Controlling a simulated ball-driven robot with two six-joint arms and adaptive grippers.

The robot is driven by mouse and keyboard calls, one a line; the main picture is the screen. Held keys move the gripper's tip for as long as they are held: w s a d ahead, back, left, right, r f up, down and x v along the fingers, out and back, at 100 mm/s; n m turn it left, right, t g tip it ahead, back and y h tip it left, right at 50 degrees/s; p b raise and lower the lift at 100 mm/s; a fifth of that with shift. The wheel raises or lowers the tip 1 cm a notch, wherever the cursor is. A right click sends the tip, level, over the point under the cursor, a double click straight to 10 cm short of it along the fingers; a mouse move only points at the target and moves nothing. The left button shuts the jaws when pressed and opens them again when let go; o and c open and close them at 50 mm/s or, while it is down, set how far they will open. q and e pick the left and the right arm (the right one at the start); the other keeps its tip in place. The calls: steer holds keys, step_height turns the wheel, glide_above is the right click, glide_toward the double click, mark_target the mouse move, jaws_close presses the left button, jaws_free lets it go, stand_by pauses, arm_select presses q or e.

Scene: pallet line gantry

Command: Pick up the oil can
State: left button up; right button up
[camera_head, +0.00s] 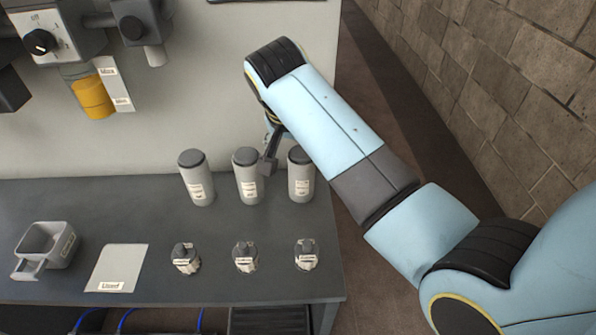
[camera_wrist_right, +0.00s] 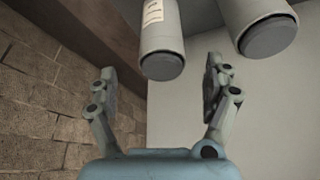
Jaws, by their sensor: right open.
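Three grey cylindrical cans with dark lids stand in a row on the bench: a left can (camera_head: 197,178), a middle can (camera_head: 248,176) and a right can (camera_head: 301,175). Their labels are too small to read, so I cannot tell which is the oil can. My right gripper (camera_wrist_right: 160,88) is open and empty. In the head view one finger shows between the middle and right cans; the rest is hidden by my arm. In the right wrist view one can (camera_wrist_right: 162,35) lies ahead between the fingers, and another (camera_wrist_right: 262,25) is to the right. My left gripper is not in view.
Three small labelled fittings (camera_head: 245,257) stand along the bench front. A white labelled sheet (camera_head: 117,266) and a grey open box (camera_head: 46,248) lie to the left. A pale panel (camera_head: 225,95) rises behind the cans. A brick wall (camera_head: 500,75) is on the right.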

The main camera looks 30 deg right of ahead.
mark_target(302, 164)
steer(key=shift+x, duration=0.75)
steer(key=x, duration=0.5)
steer(key=shift+w+f+p, duration=0.1)
steer(key=shift+w+p, duration=0.05)
steer(key=shift+p, duration=0.15)
steer(key=shift+a, duration=0.1)
steer(key=shift+c, duration=0.4)
steer(key=c, duration=1.3)
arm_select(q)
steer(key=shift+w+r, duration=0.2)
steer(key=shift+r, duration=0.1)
arm_select(e)
steer(key=shift+c, duration=0.8)
